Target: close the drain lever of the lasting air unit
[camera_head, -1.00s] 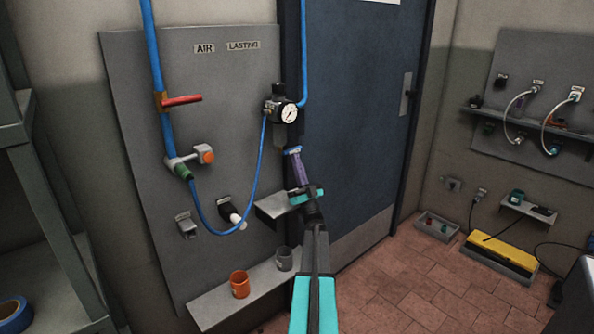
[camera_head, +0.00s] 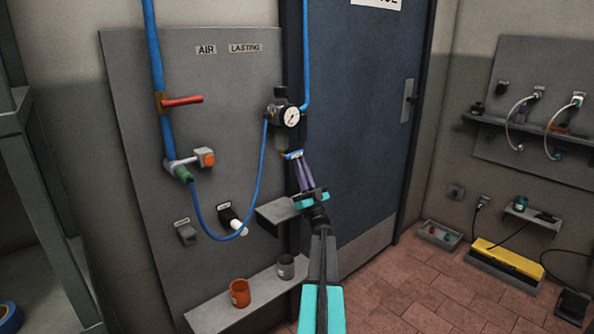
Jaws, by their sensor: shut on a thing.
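The air unit of the lasting line, with a round white gauge (camera_head: 291,116) and a grey bowl (camera_head: 281,143) below it, is mounted at the right edge of the grey panel. A small blue piece (camera_head: 293,154), seemingly the drain lever, shows just below and right of the bowl. My gripper (camera_head: 298,161), with purple fingers and a teal body, reaches up from below and is shut on this blue piece. The fingertips partly hide it, so its exact angle and its joint to the bowl are unclear.
A blue hose (camera_head: 258,185) loops from the unit to a valve with an orange button (camera_head: 207,158). A grey ledge (camera_head: 276,215) juts out close left of my gripper. Orange (camera_head: 239,292) and grey (camera_head: 286,266) cups stand on the lower shelf. A dark blue door (camera_head: 365,130) is behind.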

